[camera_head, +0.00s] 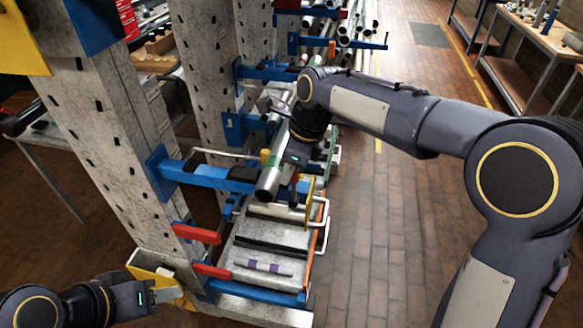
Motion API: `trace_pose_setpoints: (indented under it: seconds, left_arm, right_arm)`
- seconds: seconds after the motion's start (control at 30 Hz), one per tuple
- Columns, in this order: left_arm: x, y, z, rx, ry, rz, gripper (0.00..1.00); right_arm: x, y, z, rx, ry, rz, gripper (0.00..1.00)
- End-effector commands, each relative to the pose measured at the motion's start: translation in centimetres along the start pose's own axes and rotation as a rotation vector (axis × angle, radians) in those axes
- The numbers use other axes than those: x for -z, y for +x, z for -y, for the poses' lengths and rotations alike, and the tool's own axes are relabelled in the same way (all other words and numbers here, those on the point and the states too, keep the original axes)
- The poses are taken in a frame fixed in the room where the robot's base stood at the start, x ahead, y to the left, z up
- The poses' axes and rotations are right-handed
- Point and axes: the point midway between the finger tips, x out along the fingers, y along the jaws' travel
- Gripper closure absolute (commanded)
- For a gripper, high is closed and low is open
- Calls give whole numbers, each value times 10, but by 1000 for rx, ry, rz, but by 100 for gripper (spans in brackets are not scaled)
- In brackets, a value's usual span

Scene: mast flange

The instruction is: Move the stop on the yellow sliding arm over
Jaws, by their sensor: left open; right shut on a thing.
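My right gripper (297,172) reaches down over the rack, right of the open end of a grey pipe (271,175). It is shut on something. A narrow yellow upright piece (309,201) stands just below its hand, with a red part beside it. The hand and pipe hide the contact, so I cannot tell which piece is held. My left gripper (181,293) is open at the lower left, near the foot of the front grey post. A yellow plate (146,274) is at that foot, just behind the gripper. I cannot clearly make out the stop.
Blue rack arms (205,178) stick out from perforated grey posts (112,150). Red bars (197,233) project low from the front post. A purple-banded rod (264,267) lies on the low grey shelf. The brick floor (375,230) to the right is clear. A workbench (535,35) stands far right.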

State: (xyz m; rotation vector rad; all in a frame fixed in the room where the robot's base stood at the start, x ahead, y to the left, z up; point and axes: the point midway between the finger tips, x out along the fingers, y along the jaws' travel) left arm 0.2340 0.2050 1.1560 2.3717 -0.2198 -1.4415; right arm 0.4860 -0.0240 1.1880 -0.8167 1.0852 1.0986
Motion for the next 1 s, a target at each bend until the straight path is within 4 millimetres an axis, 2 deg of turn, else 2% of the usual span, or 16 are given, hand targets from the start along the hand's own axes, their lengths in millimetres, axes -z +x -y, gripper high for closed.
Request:
trace_pose_setpoints:
  seconds: [0.3,0.33,0.47,0.77,0.87,1.0]
  left_arm:
    - [0,0,0,0,0,0,58]
    - [0,0,0,0,0,0,58]
    - [0,0,0,0,0,0,58]
    - [0,0,0,0,0,0,58]
    - [-1,2,1,0,0,0,58]
    - [-2,5,2,0,0,0,58]
  right_arm:
    - [0,1,0,0,-3,-4,100]
    - [0,1,0,-1,-4,-4,74]
    - [0,1,0,-1,-3,-4,57]
    - [0,-1,0,-1,-2,-2,56]
    - [0,-8,0,1,-2,-1,56]
    - [0,-31,1,3,-2,1,56]
